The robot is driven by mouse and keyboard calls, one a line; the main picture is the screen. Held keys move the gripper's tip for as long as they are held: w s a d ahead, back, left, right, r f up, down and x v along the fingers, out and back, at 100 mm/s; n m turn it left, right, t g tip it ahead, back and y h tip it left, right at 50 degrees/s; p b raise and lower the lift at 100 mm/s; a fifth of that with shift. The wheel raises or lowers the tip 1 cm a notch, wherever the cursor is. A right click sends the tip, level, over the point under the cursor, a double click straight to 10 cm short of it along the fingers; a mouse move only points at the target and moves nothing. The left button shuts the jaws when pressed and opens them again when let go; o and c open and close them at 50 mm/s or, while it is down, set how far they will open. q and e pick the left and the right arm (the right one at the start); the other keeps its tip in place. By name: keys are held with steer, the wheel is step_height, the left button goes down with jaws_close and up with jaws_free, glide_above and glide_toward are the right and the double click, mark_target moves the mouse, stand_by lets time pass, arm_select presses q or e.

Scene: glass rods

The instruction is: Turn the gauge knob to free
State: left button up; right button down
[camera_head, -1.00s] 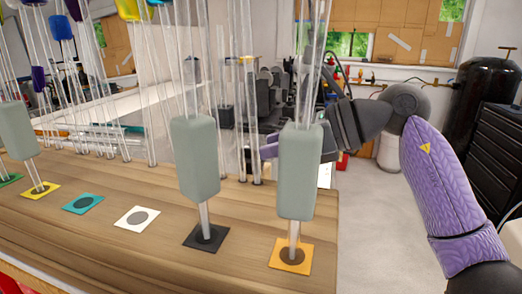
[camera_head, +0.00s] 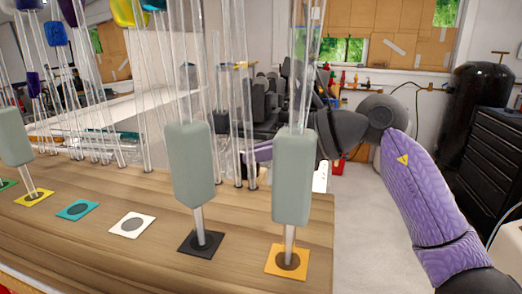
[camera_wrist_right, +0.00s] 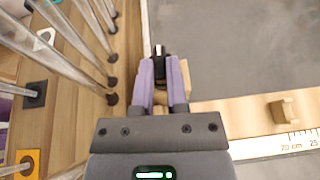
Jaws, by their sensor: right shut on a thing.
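In the right wrist view my right gripper (camera_wrist_right: 161,78) has its two purple fingers shut on a small black knob (camera_wrist_right: 158,62) with a white mark. I take it for the gauge knob; the mark points up in the picture. A pale wooden piece shows just behind the fingers. A white scale (camera_wrist_right: 292,142) marked 20 cm and 25 lies on a wooden bar to the right. In the head view a purple part of my right gripper (camera_head: 262,153) shows behind the glass rods; the knob is hidden there. My left gripper is not in view.
Glass rods stand on the wooden table (camera_head: 150,255), two with grey-green blocks (camera_head: 193,165) near the front right. Coloured square pads, including an orange one (camera_head: 272,268), line the front. A small wooden block (camera_wrist_right: 283,110) stands on the scale bar. Open floor lies beyond the table's right edge.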

steer(key=shift+s+m+t+h, duration=0.1)
steer(key=shift+m+t+h, duration=0.2)
steer(key=shift+m+t, duration=0.2)
steer(key=c, duration=0.6)
jaws_free()
steer(key=shift+c, duration=0.2)
steer(key=p+v, duration=0.1)
steer(key=v, duration=0.8)
steer(key=shift+s+d, duration=0.15)
steer(key=shift+d, duration=0.25)
